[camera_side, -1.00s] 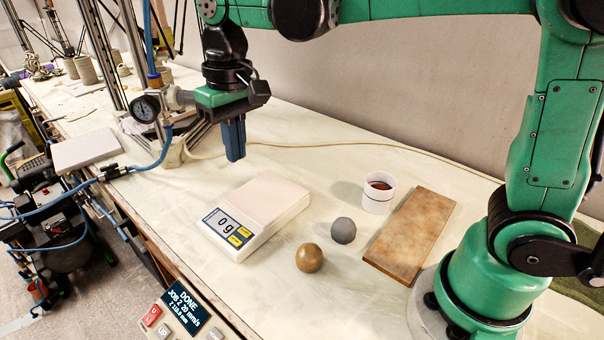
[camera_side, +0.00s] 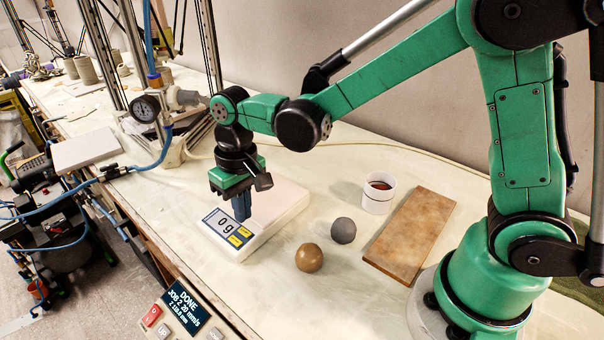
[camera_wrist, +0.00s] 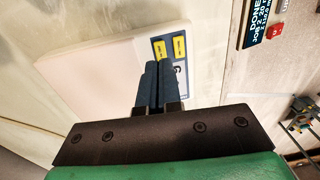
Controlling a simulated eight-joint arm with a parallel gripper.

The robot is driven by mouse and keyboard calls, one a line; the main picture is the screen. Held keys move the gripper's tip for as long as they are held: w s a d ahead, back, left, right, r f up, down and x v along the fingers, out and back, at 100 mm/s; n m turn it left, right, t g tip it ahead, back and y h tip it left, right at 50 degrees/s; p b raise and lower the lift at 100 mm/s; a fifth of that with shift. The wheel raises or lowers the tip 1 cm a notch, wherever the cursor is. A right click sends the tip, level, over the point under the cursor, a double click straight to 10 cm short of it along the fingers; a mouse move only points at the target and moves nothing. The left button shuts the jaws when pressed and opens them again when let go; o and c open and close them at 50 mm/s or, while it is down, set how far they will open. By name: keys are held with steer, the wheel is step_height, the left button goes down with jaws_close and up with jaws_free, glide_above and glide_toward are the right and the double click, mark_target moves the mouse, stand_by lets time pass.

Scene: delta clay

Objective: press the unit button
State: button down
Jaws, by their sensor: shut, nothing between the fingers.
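My gripper (camera_side: 242,219) is shut and empty, pointing down over the front panel, close to the buttons. In the wrist view the closed fingertips (camera_wrist: 158,68) overlap the panel and hide part of the display. I cannot tell whether they touch the scale.
A brown ball (camera_side: 309,258) and a grey ball (camera_side: 343,230) lie right of the scale. A white cup (camera_side: 378,194) and a brown board (camera_side: 411,235) are further right. A control box (camera_side: 183,308) with a "DONE" screen is at the front edge. A gauge stand (camera_side: 147,108) stands behind left.

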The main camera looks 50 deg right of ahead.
mark_target(244, 231)
steer(key=shift+f, duration=1.35)
steer(key=shift+a+f, duration=0.1)
steer(key=shift+f, duration=0.7)
step_height(244, 231, up, 9)
steer(key=shift+d, duration=0.25)
